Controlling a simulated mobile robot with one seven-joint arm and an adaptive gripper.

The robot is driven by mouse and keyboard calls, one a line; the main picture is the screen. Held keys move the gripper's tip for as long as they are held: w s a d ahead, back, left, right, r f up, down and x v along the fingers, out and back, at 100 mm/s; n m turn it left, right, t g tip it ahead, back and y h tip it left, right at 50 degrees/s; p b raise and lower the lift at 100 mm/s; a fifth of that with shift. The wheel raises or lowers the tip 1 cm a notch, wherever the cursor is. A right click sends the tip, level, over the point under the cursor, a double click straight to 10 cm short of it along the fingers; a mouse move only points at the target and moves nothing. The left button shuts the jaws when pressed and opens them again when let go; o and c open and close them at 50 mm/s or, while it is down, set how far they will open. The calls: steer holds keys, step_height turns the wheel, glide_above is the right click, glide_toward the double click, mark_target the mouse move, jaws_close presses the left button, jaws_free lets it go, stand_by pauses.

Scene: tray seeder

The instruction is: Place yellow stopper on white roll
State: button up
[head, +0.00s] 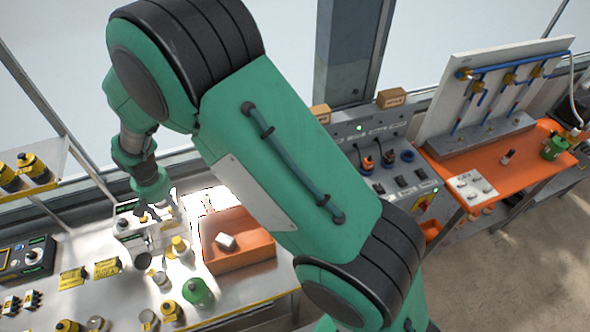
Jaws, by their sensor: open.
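My gripper (153,212) is small in the head view, over the back of the metal bench at left. It is open, pointing down by a white device; I cannot tell whether it touches anything. A small yellow piece (179,242), possibly the yellow stopper, stands upright just right of and in front of it. Other yellow-topped pieces stand at the front of the bench, one of them here (170,311). A small white block-like piece (225,241), possibly the white roll, lies in the orange tray right of my gripper. No yellow piece is on it.
The orange tray (247,262) lies right of the small pieces. A green jar (197,291) and several small cups stand in front. Yellow labels (107,267) and a black control box (28,258) are at left. My arm crosses the middle of the view.

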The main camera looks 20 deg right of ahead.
steer(key=s+d+r+m+t, duration=0.1)
steer(key=s+d+r, duration=0.2)
steer(key=d+r, duration=0.95)
steer(key=s+d+r+t, duration=0.1)
steer(key=s+d+r, duration=0.3)
steer(key=d+r, duration=0.85)
steer(key=s+d+r+m+t, duration=0.1)
steer(key=s+d+r, duration=0.4)
steer(key=s, duration=0.6)
steer(key=s+d+r+t, duration=0.2)
steer(key=s+d+r, duration=0.3)
steer(key=s+d, duration=0.5)
steer(key=shift+s+m, duration=0.4)
steer(key=shift+s, duration=0.1)
step_height(320, 180, down, 14)
steer(key=b, duration=1.4)
steer(key=shift+f+b, duration=0.2)
steer(key=shift+b, duration=0.1)
